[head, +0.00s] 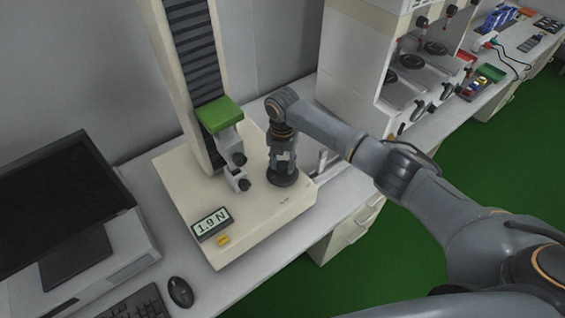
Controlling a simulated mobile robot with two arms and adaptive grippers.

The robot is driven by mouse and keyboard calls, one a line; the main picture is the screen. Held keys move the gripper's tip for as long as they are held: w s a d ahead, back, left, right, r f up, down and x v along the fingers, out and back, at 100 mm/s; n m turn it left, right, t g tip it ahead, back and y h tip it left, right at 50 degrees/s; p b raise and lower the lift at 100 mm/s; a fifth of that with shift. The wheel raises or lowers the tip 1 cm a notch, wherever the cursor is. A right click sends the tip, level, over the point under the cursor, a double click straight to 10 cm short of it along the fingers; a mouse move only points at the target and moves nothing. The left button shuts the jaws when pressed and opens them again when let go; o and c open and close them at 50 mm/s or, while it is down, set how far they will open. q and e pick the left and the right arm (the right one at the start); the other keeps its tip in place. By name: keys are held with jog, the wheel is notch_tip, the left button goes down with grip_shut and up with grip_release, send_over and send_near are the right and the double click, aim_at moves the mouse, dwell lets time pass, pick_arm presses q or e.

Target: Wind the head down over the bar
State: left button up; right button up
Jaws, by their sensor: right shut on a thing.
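The test stand's head (219,114) is a green block on the tall column, with a white and dark fixture (231,144) hanging below it. A second small fixture (237,181) stands on the cream base just under it, with little space between them. I cannot make out the bar clearly there. My right gripper (281,166) points down, shut on a dark round handwheel (283,179) on top of the base, right of the fixtures. The fingertips and grip are small and partly hidden. My left gripper is not in view.
The base (254,222) carries a display (212,224) reading 1.9 N and a yellow button (223,240). A monitor (60,205), keyboard (137,303) and mouse (180,292) are at left. A cream instrument cabinet (352,70) stands close behind my right arm.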

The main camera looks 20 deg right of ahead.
aim_at(282, 165)
jog(key=o, duration=1.2)
jog(key=shift+c, duration=0.2)
jog(key=shift+r, duration=0.1)
notch_tip(282, 165, up, 12)
